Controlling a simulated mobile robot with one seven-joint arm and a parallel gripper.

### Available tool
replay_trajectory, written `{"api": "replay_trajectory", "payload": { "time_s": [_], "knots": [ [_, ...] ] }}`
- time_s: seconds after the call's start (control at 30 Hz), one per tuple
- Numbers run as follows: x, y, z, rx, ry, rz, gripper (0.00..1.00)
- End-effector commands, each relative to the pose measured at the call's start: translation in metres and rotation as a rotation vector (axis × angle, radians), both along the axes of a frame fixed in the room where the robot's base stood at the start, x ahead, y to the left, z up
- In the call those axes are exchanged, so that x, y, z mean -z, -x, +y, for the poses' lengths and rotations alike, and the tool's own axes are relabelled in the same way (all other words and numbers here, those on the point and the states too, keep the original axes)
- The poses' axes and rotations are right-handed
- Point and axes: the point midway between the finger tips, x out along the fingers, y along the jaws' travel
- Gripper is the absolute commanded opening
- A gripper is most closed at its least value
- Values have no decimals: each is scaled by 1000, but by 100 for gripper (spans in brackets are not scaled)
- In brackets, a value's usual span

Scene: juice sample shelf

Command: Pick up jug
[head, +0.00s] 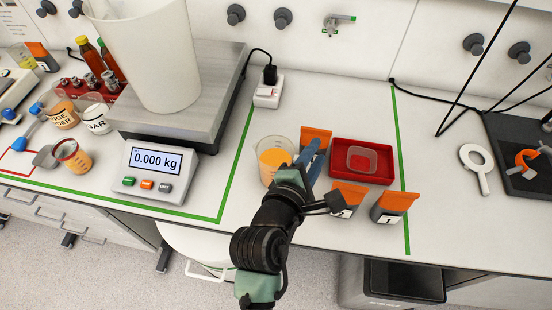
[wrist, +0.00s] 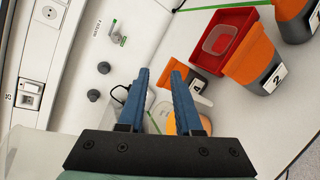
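A clear jug (head: 275,158) with orange juice in it stands upright on the white counter, right of the green line. My gripper (head: 314,152) is just right of the jug in the head view, its blue fingers pointing away from me. In the wrist view the two fingers (wrist: 160,76) are parted with nothing held between them. Part of the jug (wrist: 167,122) shows low behind and between the fingers, with the rest of it hidden by them and the gripper body.
Grey cups with orange lids (head: 396,203) stand close around a red tray (head: 344,173) holding a small clear red box (head: 362,160). A scale (head: 150,172) bearing a large white container (head: 150,55) stands at the left. Free counter lies right of the tray.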

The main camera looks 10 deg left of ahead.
Motion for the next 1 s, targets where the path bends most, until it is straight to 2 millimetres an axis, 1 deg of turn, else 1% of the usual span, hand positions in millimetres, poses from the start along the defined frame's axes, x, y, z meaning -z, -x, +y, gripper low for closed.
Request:
{"api": "replay_trajectory", "payload": {
  "time_s": [0.03,0.1,0.2,0.3,0.43,0.57,0.8,0.9,1.0],
  "knots": [
    [22,11,4,-48,145,67,33],
    [46,25,12,-126,350,146,33],
    [73,43,23,-231,594,233,33],
    [90,55,32,-312,767,289,33],
    [101,63,38,-367,881,323,33],
    [107,52,36,-376,905,328,33],
    [123,13,25,-375,902,327,33],
    [128,2,22,-375,901,327,33],
    [131,-4,21,-375,900,327,33]
  ]
}}
